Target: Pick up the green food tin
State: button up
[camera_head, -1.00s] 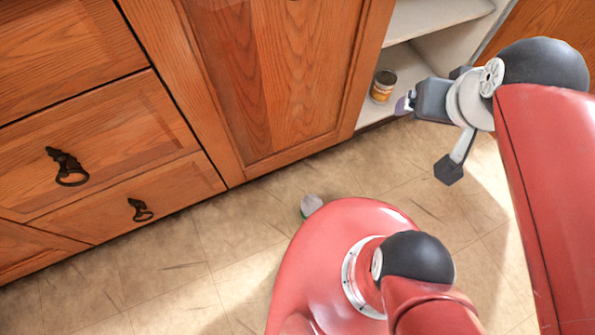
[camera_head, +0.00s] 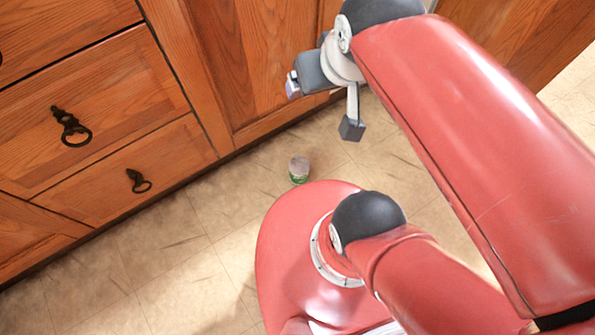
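The green food tin (camera_head: 299,170) is a small can with a pale grey top and a green side. It stands upright on the tiled floor, just beyond the red front of my base and short of the cabinet foot. My gripper (camera_head: 291,84) is above the floor in front of the cabinet door, above the tin in the picture and apart from it. Its fingertips point left and are seen from the side, so the gap between them cannot be made out. Nothing is visible in it.
Wooden cabinets run along the back, with a drawer (camera_head: 107,100) at left and a door (camera_head: 245,50) behind my gripper. Dark ring handles (camera_head: 72,128) stick out from the drawers. The tiled floor (camera_head: 180,270) is clear at the left of my base.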

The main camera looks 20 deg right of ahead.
aim_at(299, 165)
jog(key=l+u, duration=0.2)
jog(key=l, duration=0.25)
jog(key=k+l+u, duration=0.2)
jog(key=l, duration=0.25)
jog(key=l+u, duration=0.15)
jog(key=l, duration=0.3)
